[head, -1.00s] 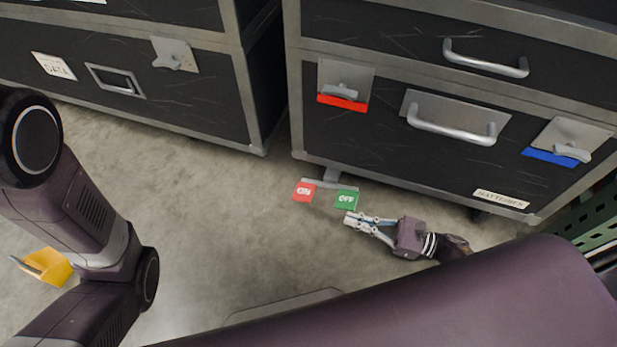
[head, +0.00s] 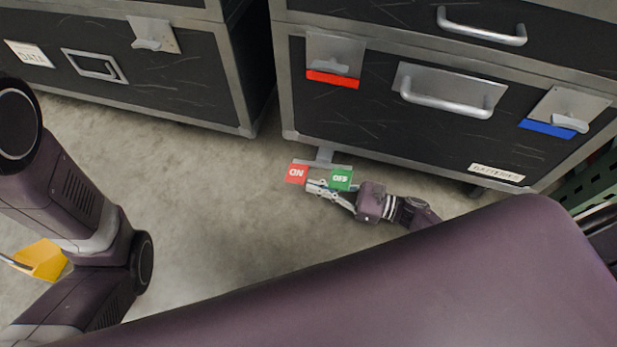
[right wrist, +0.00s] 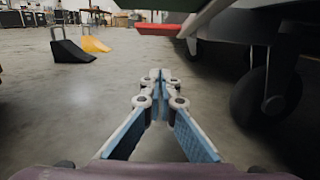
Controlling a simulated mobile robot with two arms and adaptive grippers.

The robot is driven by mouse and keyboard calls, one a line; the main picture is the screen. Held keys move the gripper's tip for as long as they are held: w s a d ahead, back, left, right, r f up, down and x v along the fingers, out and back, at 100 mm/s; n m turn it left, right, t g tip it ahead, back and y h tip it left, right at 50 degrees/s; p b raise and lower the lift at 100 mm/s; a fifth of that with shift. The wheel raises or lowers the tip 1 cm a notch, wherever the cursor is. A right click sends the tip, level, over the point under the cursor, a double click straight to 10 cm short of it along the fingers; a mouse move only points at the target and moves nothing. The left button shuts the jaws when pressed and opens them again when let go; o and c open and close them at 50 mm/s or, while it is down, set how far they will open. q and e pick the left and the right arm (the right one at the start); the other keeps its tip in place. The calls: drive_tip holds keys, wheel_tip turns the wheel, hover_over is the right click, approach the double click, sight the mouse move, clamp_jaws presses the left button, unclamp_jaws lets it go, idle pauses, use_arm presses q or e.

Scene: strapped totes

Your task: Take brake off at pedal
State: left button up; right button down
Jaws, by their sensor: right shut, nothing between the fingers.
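The brake pedal sticks out from under the tote labelled BATTERIES (head: 440,125) near its left corner. It has a red ON plate (head: 296,173) on the left and a green OFF plate (head: 341,178) on the right. My right gripper (head: 313,187) is low by the floor, shut and empty, its fingertips just in front of the two plates. I cannot tell whether it touches them. In the right wrist view the shut fingers (right wrist: 156,80) point ahead under the tote's edge, with a red plate edge (right wrist: 158,29) beyond them. My left gripper is not in view.
A second black tote (head: 120,75) stands at left with a gap between the two. A yellow wedge (head: 42,260) lies on the floor at left. A caster (right wrist: 267,95) stands right of the fingers. The floor between is clear.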

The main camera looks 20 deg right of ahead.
drive_tip(key=r, duration=0.1)
drive_tip(key=w+a+r, duration=0.1)
drive_tip(key=a+r, duration=0.1)
drive_tip(key=r, duration=0.1)
drive_tip(key=shift+w+p, duration=0.15)
drive_tip(key=shift+p, duration=0.15)
